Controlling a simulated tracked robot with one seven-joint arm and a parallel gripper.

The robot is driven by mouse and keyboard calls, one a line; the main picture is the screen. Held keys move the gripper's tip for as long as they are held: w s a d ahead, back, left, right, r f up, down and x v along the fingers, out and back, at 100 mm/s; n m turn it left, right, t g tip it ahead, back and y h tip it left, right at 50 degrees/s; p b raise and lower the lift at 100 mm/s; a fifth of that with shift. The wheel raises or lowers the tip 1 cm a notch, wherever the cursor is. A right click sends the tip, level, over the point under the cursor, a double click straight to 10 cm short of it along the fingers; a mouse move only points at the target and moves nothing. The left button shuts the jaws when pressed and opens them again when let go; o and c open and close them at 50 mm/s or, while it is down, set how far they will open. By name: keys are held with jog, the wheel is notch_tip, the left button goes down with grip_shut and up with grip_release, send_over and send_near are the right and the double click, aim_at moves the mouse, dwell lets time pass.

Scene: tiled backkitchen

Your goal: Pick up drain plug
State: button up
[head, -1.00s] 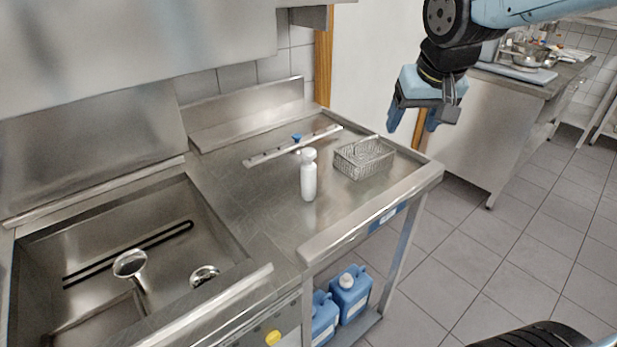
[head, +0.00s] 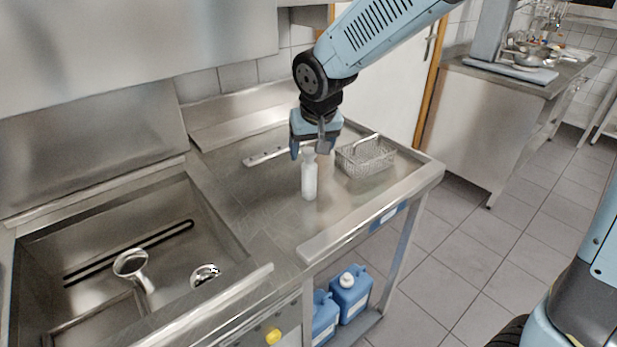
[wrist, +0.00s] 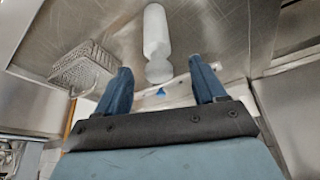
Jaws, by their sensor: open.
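A small blue piece (wrist: 160,91), which may be the drain plug, shows in the wrist view by a pale metal bar, between my fingers. In the head view it is hidden behind my gripper. My gripper (head: 309,150) is open and empty, pointing down above the steel counter (head: 250,200), behind the top of a white bottle. The wrist view shows my two blue fingers (wrist: 160,66) apart on either side of the bottle's cap end. I cannot tell the exact height of the fingertips above the blue piece.
The white bottle (head: 309,180) stands upright very near my fingers. A wire basket (head: 366,160) is to its right. The metal bar (head: 264,157) lies behind. The sink (head: 100,265) at left holds shiny metal pieces (head: 205,274). The counter's front left is clear.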

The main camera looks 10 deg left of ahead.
aim_at(308, 165)
jog(key=shift+x, duration=3.95)
jog(key=shift+w+d, duration=0.1)
jog(key=shift+w, duration=0.05)
jog(key=shift+r, duration=0.1)
jog(key=c, duration=1.1)
